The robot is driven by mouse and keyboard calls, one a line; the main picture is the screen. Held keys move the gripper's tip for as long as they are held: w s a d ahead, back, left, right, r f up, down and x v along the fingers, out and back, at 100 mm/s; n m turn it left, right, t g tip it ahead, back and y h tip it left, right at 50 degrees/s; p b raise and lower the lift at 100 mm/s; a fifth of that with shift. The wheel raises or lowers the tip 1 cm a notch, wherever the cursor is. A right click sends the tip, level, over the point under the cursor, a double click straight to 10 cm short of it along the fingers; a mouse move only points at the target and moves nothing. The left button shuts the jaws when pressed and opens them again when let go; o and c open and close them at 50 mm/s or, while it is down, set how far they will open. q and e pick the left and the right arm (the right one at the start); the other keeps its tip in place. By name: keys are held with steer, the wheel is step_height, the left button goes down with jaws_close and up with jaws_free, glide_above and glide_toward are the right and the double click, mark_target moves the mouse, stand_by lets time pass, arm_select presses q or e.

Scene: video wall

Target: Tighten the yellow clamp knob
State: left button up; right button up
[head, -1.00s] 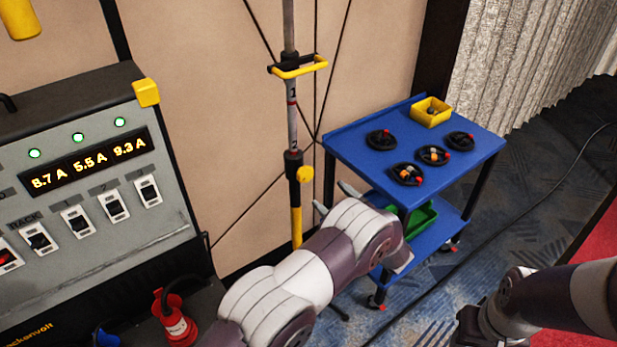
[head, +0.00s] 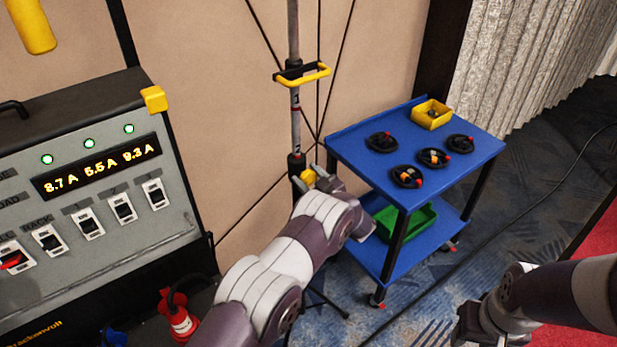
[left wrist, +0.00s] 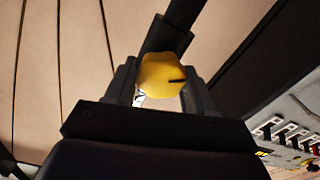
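The yellow clamp knob (head: 308,177) sits on a black collar (head: 296,163) on the upright pole (head: 294,125). My left gripper (head: 309,178) is at the knob, with one finger on each side of it. In the left wrist view the knob (left wrist: 162,75) fills most of the space between the fingers of the left gripper (left wrist: 160,88). The fingers look apart around it, and firm contact cannot be made out. My right gripper (head: 478,325) is low at the right, dark and partly hidden, and its fingers cannot be made out.
A blue cart (head: 350,150) with several black handwheels and a yellow bin (head: 431,114) stands right of the pole. A green bin (head: 405,222) is on its lower shelf. A power rack (head: 90,190) with switches stands at the left. A yellow-handled bracket (head: 302,76) is above the knob.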

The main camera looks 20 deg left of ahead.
arm_select(q)
steer(key=shift+f+m+b, duration=0.2)
steer(key=shift+m+b, duration=0.3)
steer(key=shift+b, duration=0.15)
steer(key=shift+m+b, duration=0.85)
steer(key=shift+m, duration=0.15)
steer(key=shift+d+m+b, duration=0.1)
steer(key=shift+m+b, duration=0.4)
steer(key=shift+m, duration=1.4)
steer(key=o, duration=0.9)
steer(key=shift+w, duration=0.1)
steer(key=shift+o, duration=0.2)
steer(key=shift+r+b, duration=0.1)
steer(key=shift+b, duration=0.2)
steer(key=b+v, duration=0.2)
steer(key=v, duration=1)
steer(key=shift+s+d+b, duration=0.25)
steer(key=shift+s+b, duration=0.05)
